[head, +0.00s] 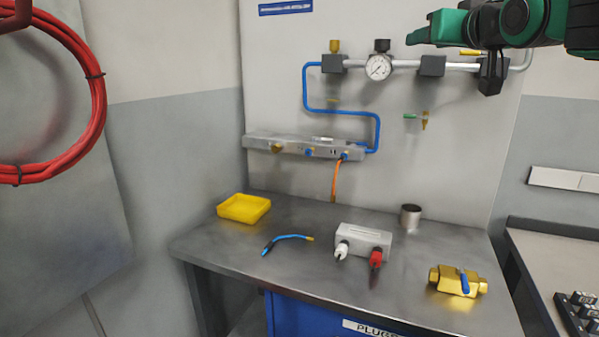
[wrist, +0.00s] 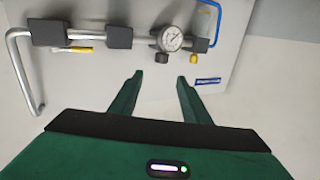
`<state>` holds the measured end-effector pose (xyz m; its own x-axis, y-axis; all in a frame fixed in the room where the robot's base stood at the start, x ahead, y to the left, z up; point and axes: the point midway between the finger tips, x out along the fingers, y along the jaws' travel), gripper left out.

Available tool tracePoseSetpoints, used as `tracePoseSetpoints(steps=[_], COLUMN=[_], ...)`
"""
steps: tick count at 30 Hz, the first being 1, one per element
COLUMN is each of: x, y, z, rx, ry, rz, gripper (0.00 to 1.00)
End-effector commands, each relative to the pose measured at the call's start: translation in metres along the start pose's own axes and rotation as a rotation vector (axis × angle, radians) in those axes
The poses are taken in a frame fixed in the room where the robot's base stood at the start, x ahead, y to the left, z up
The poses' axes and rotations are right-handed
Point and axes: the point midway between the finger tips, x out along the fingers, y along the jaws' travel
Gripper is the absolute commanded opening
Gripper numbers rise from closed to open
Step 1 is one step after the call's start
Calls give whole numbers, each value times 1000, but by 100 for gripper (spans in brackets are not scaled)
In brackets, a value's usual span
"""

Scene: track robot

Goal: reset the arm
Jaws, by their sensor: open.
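My arm reaches in from the upper right of the head view, and its green gripper (head: 424,33) points left, high in front of the wall panel. In the wrist view my gripper (wrist: 159,79) shows two dark green fingers spread apart with nothing between them. The panel's pressure gauge (head: 378,67) shows below and left of the fingertips in the head view. In the wrist view the gauge (wrist: 171,39) lies just beyond the fingers, and the picture is turned over. I cannot tell the exact gap to the panel.
The grey bench (head: 310,272) holds a yellow tray (head: 243,209), a blue hose (head: 290,238), a grey block (head: 363,240) with white and red plugs, a metal cup (head: 410,217) and a brass valve (head: 457,281). A pipe (head: 450,66) runs along the panel near my gripper. A red hose coil (head: 97,110) hangs left.

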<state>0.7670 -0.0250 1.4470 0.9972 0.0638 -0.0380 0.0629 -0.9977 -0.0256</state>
Motion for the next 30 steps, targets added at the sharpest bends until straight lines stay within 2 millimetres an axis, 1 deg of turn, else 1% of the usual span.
tracePoseSetpoints(steps=[1, 5, 8, 11, 14, 17, 18, 20, 21, 23, 24, 26, 27, 29, 30], x=[1, -3, -8, -13, -22, -36, -44, -59, -69, -87, -100, -120, -134, -158, -174], y=[5, 20, 33, 50, 68, 90, 99, 113, 122, 134, 140, 148, 153, 159, 161], z=[9, 30, 49, 72, 101, 140, 159, 189, 209, 238, 258, 287, 305, 333, 350], rx=[5, 14, 22, 34, 51, 75, 87, 108, 123, 147, 163, 189, 208, 237, 257], ry=[-21, -74, -123, -180, -252, -349, -397, -473, -526, -604, -658, -739, -793, -876, -932], rz=[9, 42, 70, 104, 143, 192, 213, 248, 270, 302, 320, 348, 365, 390, 404], gripper=[43, 43, 43, 43, 43, 43, 43, 43, 43, 43, 43, 43, 43, 43, 43])
